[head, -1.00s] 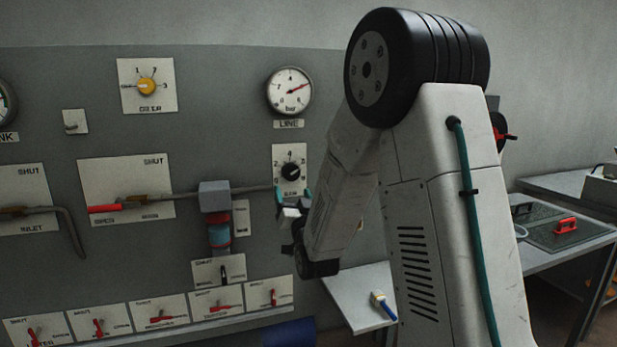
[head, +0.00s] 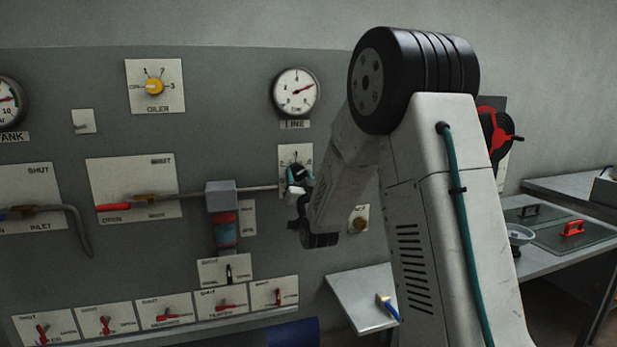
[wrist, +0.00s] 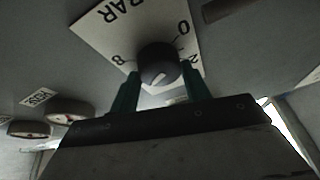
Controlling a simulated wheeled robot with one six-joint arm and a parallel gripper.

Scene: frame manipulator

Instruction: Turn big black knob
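The black knob (wrist: 158,66) sits on a white plate (wrist: 110,25) marked BAR, with numbers 8, 0 and 2 showing in the wrist view. My gripper (wrist: 160,78) has its two teal fingers at either side of the knob. The fingers are apart, with the knob between their tips; any gap at the sides looks very small, and I cannot tell if they touch. In the head view, my gripper (head: 297,180) is in front of the plate (head: 296,152) below the LINE gauge and hides the knob there.
The LINE gauge (head: 296,91) is above the plate. A horizontal pipe (head: 258,188) runs close to the left of my gripper. A yellow OILER knob (head: 154,87) and a red-handled lever (head: 112,208) are further left. A shelf with a brush (head: 386,306) stands below right.

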